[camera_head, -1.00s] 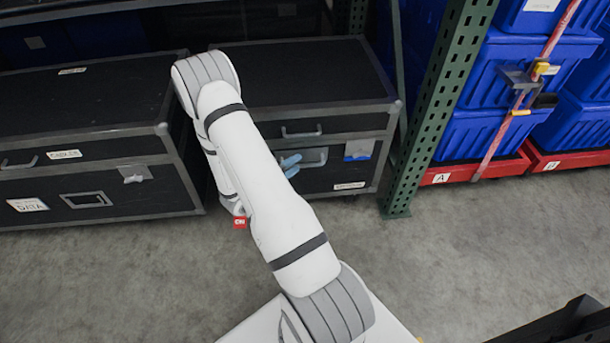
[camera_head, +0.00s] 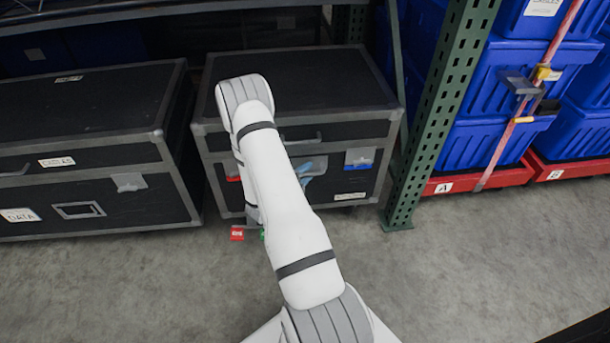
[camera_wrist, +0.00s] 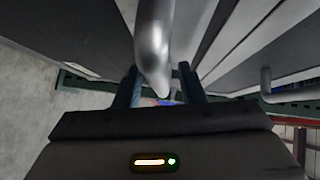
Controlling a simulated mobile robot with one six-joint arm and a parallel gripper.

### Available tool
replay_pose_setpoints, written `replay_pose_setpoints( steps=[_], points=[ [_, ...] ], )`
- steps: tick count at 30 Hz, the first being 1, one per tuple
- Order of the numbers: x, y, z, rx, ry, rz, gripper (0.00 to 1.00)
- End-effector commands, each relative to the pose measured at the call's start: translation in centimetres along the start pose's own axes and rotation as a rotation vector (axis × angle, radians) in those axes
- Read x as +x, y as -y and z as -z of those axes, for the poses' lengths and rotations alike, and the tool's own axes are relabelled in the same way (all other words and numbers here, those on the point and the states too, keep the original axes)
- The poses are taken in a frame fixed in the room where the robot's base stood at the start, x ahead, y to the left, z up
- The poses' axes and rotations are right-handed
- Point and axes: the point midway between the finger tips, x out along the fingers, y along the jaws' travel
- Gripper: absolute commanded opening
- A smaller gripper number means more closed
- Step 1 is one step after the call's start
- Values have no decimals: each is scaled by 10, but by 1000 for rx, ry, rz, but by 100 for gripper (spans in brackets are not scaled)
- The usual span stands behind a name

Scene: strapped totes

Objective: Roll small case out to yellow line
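The small case is the black, metal-edged case (camera_head: 300,85) at the middle of the head view, standing on the floor under the shelf. My arm covers part of its front. My gripper (camera_wrist: 160,88) is at the case's front; in the head view only a bluish fingertip (camera_head: 311,169) shows beside my arm. In the wrist view the two dark fingers stand apart, with a rounded metal handle bar (camera_wrist: 154,45) between them. A slim gap shows on the bar's right side, so I see no firm grip. No yellow line is in view.
A larger black case (camera_head: 85,150) marked DATA stands close on the left. A green rack post (camera_head: 430,130) stands just right of the small case. Blue totes (camera_head: 490,95) on red bases (camera_head: 480,178) stand beyond it.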

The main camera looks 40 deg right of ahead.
Motion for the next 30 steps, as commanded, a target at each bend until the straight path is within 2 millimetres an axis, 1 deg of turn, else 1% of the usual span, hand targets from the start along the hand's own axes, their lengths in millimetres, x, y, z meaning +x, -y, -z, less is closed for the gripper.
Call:
replay_pose_setpoints(
  steps=[4, 17, 30],
  points=[
    [-1, 0, -1, 0, 1, 0, 36],
    [-1, 0, -1, 0, 1, 0, 1],
    [-2, 0, 0, 0, 1, 0, 0]
  ],
)
